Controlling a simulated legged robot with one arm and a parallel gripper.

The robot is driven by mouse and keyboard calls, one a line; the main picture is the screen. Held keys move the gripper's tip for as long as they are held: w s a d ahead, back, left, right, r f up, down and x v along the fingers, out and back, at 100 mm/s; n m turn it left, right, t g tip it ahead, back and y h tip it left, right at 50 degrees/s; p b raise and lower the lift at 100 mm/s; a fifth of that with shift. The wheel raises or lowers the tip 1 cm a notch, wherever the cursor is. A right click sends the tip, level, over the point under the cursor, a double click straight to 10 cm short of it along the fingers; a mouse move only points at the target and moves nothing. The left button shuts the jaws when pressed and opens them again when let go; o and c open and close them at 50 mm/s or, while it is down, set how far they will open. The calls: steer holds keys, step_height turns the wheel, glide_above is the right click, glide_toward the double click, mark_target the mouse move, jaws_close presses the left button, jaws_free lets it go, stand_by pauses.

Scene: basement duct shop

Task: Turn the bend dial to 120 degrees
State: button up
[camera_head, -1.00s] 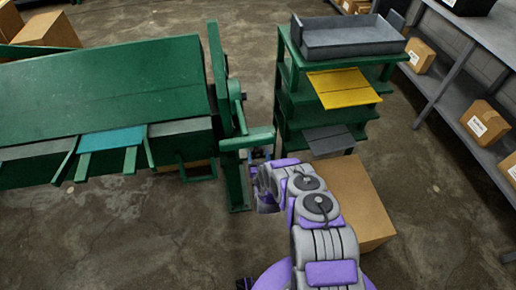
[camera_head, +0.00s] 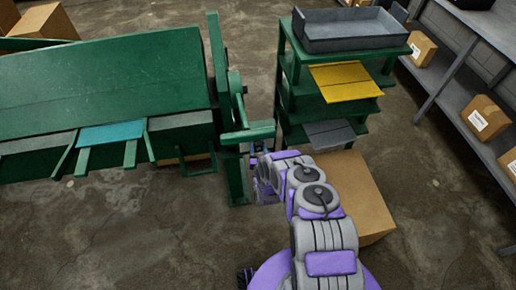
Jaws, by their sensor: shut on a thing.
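The green bending machine (camera_head: 100,85) fills the left of the view, with a wide slanted leaf and an upright end frame (camera_head: 222,75). My gripper (camera_head: 257,160) is at the right side of this end frame, just below a short green bar (camera_head: 248,134). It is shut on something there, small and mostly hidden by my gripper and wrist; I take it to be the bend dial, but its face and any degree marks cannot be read. A blue sheet (camera_head: 110,134) lies on the machine's front supports.
A green shelf rack (camera_head: 290,85) stands right of the machine, holding a grey tray (camera_head: 350,42), a yellow sheet (camera_head: 346,84) and a grey sheet (camera_head: 330,134). A cardboard box (camera_head: 352,185) sits beside my arm. Grey shelving (camera_head: 450,85) lines the right. The floor in front is clear.

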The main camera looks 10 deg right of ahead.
steer(key=shift+m, duration=0.4)
steer(key=m, duration=0.5)
steer(key=shift+m+g+p, duration=0.3)
steer(key=shift+p, duration=0.1)
steer(key=m, duration=0.5)
steer(key=shift+s+y, duration=0.1)
steer(key=shift+y, duration=0.3)
steer(key=o, duration=1)
